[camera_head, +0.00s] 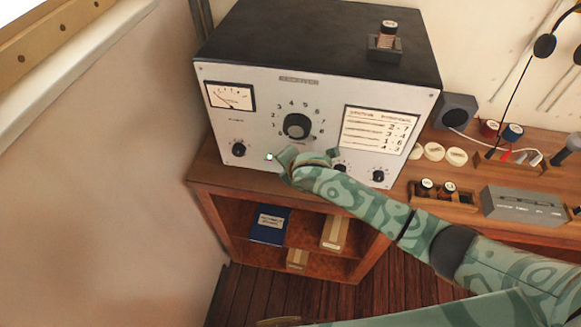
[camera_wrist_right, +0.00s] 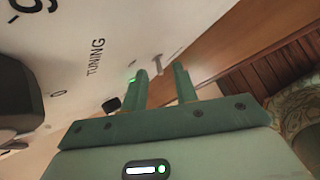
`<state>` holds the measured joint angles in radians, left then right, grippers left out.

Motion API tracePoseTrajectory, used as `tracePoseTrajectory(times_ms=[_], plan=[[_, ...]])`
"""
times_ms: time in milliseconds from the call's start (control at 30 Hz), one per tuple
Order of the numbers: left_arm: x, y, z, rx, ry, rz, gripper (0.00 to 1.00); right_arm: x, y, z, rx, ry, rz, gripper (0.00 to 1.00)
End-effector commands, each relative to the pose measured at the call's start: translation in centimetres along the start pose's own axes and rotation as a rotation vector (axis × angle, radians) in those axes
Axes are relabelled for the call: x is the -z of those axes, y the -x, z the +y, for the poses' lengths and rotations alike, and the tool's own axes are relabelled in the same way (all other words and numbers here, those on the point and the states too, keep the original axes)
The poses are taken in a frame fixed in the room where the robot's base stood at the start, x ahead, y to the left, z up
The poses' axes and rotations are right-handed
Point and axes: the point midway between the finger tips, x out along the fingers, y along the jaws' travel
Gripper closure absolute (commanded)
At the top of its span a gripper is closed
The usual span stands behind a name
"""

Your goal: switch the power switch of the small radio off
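The radio (camera_head: 255,105) is a black box with a pale front panel, standing on a wooden cabinet. The panel has a meter, a large tuning knob and smaller knobs. My right gripper (camera_wrist_right: 163,82) is at the panel's lower edge, its two fingers apart with nothing visible between them. In the wrist view a small grey metal lever (camera_wrist_right: 157,62), which looks like a toggle switch, stands just beyond the fingertips. A lit green lamp (camera_wrist_right: 131,80) is beside the left finger. I cannot tell whether a finger touches the lever. The head view hides the lever behind my arm.
A tuning knob (camera_head: 297,126) is above my right gripper, and a small knob (camera_head: 238,149) is to its left. The cabinet (camera_head: 208,171) below holds a blue book (camera_head: 270,225) and boxes. A grey box (camera_head: 525,206) is on the desk at right.

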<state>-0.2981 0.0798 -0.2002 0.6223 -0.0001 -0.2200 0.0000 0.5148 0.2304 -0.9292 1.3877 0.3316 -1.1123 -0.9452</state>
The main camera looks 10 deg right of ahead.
Motion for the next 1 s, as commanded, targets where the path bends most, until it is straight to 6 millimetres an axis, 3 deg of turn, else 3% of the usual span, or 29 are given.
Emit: tracePoseTrajectory(times_ms=[267,367,400,1000], plan=[[-0.2,0.0,0.1,-0.001,0.0,-0.004,0.64,0.0,-0.2,0.0,0.0,0.0,0.0,0.71],[-0.3,0.0,0.1,-0.001,0.0,-0.005,0.64,0.0,-0.2,0.0,0.0,0.0,0.0,0.96],[-0.3,0.0,0.1,-0.001,0.0,-0.005,0.64,0.0,-0.2,0.0,0.0,0.0,0.0,1.0],[-0.5,-1.0,0.1,-0.002,0.0,-0.007,0.64,0.6,-0.5,-0.7,-0.092,0.051,-0.105,1.0]])
